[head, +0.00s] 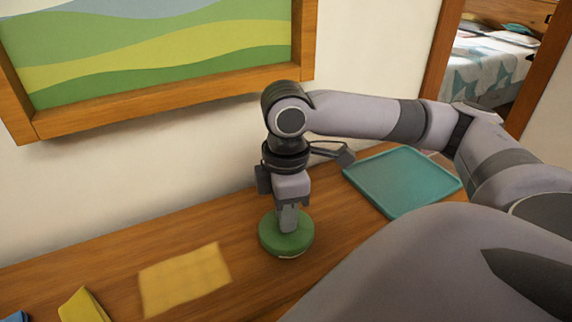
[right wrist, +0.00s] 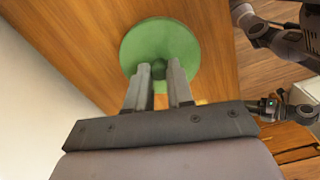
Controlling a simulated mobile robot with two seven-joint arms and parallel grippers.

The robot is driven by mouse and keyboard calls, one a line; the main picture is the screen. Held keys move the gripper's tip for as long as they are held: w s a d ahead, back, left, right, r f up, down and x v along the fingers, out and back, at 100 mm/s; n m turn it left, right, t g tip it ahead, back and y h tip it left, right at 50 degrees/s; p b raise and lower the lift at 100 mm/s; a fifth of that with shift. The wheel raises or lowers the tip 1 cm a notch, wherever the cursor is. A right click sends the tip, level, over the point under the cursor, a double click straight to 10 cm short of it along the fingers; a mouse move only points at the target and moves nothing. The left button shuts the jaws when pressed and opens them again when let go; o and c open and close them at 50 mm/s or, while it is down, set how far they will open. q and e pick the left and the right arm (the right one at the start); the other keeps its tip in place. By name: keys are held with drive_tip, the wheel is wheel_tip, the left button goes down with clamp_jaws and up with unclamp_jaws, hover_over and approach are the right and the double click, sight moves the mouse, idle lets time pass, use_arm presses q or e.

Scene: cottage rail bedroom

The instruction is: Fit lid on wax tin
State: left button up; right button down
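The green round lid (head: 286,240) is on the wooden shelf side of the head view, under my right gripper (head: 288,228). In the right wrist view the lid (right wrist: 140,47) is a flat disc with a small knob (right wrist: 158,70) in the middle. My right gripper (right wrist: 160,72) has its two fingertips on either side of this knob and looks shut on it. A thin pale edge shows under the lid's front; the wax tin is otherwise hidden beneath it. I cannot tell whether the lid is fully seated. What looks like my left gripper (right wrist: 267,107) shows small in the right wrist view, its fingers unclear.
A teal tray (head: 403,181) lies on the wooden top (head: 120,250) to the right. A flat yellow cloth (head: 186,278) lies left of the lid. A yellow object (head: 83,306) and a blue one (head: 15,316) are at the front left. A framed picture (head: 160,50) hangs behind.

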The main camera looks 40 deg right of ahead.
drive_tip(key=c, duration=0.9)
unclamp_jaws()
drive_tip(key=shift+r, duration=0.1)
wheel_tip(320, 180, up, 7)
